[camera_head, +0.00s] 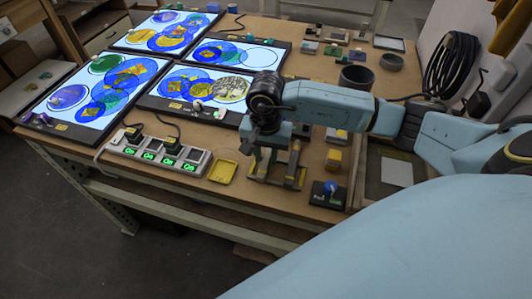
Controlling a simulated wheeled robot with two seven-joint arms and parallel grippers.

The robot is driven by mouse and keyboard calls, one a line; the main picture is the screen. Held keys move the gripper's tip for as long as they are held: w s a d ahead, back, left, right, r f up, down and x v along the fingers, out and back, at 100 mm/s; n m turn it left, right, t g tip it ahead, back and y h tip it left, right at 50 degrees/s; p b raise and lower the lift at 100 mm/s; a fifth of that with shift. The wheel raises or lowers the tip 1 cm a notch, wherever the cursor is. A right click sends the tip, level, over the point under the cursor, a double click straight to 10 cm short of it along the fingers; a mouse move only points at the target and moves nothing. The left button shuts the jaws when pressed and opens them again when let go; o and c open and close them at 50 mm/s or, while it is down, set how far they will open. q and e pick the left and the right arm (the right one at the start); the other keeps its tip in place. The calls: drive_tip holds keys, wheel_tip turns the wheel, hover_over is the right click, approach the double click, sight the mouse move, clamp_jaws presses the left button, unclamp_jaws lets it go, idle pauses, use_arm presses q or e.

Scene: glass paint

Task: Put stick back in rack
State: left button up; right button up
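My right gripper (271,158) points down over the front part of the wooden table, right of the yellow tray. Its fingers are small and dark and overlap a dark frame-like stand (290,184) with yellowish parts, which may be the rack. I cannot make out a stick for certain, nor whether one is between the fingers. I cannot tell whether the gripper touches the stand. My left gripper is not in view.
Lit panels with coloured glass circles (215,85) cover the table's left. A power strip (158,152) and yellow tray (222,171) lie along the front edge. A dark box with a blue knob (328,190) stands right of the stand. Dark bowls (356,77) sit behind my arm.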

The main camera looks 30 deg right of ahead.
drive_tip(key=o, duration=0.3)
drive_tip(key=shift+o, duration=0.2)
drive_tip(key=shift+r, duration=0.1)
wheel_tip(320, 180, up, 13)
drive_tip(key=shift+r, duration=0.15)
